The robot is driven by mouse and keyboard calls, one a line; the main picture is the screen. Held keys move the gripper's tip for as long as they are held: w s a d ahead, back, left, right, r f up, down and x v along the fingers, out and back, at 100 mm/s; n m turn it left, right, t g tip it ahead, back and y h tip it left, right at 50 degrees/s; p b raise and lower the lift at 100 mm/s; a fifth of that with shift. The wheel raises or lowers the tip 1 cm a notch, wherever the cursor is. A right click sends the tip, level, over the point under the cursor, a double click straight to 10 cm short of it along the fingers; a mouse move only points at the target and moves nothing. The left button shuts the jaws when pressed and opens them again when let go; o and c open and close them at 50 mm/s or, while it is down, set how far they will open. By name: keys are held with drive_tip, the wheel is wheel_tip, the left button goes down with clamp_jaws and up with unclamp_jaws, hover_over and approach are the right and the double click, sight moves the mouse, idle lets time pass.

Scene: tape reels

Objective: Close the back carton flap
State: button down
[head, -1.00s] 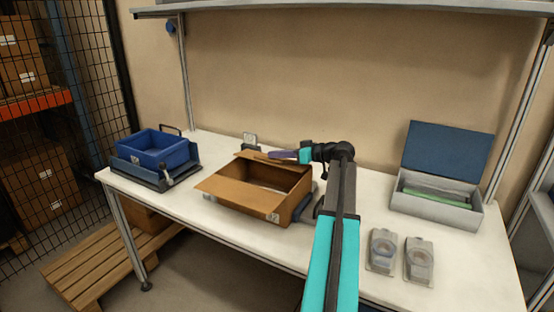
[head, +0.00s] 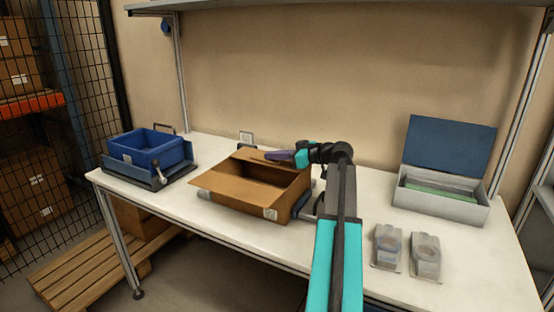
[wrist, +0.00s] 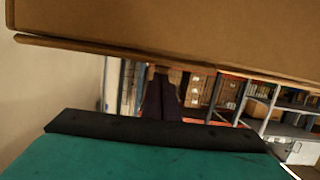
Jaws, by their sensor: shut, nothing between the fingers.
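The brown open-topped carton (head: 289,203) stands on the white table, in the middle of the head view. Its front flap (head: 232,189) is folded outward toward the front left. Its back flap (head: 247,154) shows along the far edge, partly hidden by my gripper (head: 268,156); its exact angle is hard to tell. My gripper is shut and empty, pointing left at the carton's back edge. In the wrist view the dark fingers (wrist: 161,97) lie together just under a brown cardboard panel (wrist: 180,30) that fills the top. Whether they touch it is unclear.
A blue bin (head: 150,150) sits in a holder at the table's left. A grey box with a raised blue lid (head: 447,150) stands at the right. Two small clear-grey holders (head: 387,247) lie front right. A shelf (head: 350,6) runs overhead.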

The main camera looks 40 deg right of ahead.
idle(0.4)
drive_tip(key=shift+a+r, duration=0.1)
drive_tip(key=shift+r, duration=0.45)
wheel_tip(320, 180, up, 3)
drive_tip(key=shift+r+p, duration=0.1)
drive_tip(key=shift+p, duration=0.2)
drive_tip(key=b+v, duration=0.1)
drive_tip(key=v, duration=0.9)
drive_tip(key=shift+s+d, duration=0.1)
drive_tip(key=shift+d, duration=0.15)
